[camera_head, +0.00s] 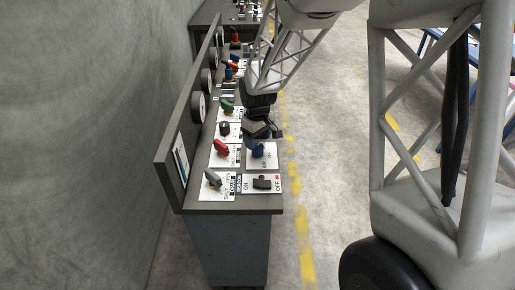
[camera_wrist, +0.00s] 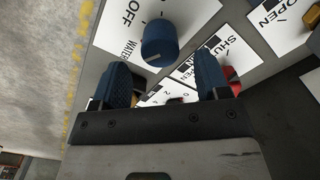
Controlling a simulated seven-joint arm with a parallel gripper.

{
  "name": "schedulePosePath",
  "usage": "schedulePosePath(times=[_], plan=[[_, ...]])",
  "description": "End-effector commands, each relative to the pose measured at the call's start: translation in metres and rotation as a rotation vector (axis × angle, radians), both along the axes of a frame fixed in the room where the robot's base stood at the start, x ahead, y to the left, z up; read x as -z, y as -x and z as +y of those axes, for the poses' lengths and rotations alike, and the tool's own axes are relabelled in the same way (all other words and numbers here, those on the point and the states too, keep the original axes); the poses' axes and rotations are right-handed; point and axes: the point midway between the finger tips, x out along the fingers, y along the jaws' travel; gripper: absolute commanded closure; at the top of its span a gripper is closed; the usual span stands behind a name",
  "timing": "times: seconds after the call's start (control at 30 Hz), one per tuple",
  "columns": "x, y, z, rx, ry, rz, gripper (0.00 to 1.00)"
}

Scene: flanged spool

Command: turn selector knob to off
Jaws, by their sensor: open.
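A round blue knob (camera_wrist: 158,42) sits on a white plate (camera_wrist: 112,28) in the wrist view. The plate reads OFF at the upper left and WATER below it. A small pale mark shows on the knob's lower side, away from OFF. My gripper (camera_wrist: 163,66) is open, with its two blue fingers on either side below the knob; I see no contact. In the head view my gripper (camera_head: 259,134) hangs over the knob's plate (camera_head: 263,161), hiding part of it.
A dark knob (camera_head: 262,183) on an ON/OFF plate is nearest on the console (camera_head: 240,208). A grey lever (camera_head: 212,178), red handle (camera_head: 221,147), black knob (camera_head: 224,128) and green handle (camera_head: 226,105) line the left side. A raised panel (camera_head: 174,174) with round gauges stands behind them.

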Motion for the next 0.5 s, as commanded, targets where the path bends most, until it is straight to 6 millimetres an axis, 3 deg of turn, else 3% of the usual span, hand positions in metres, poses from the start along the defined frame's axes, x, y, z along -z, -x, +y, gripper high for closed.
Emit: schedulePosePath(times=[0.2, 0.5], plan=[[0.026, 0.0, 0.0, 0.0, 0.0, 0.001, 0.31], [0.046, 0.0, 0.0, 0.0, 0.0, 0.001, 0.31]])
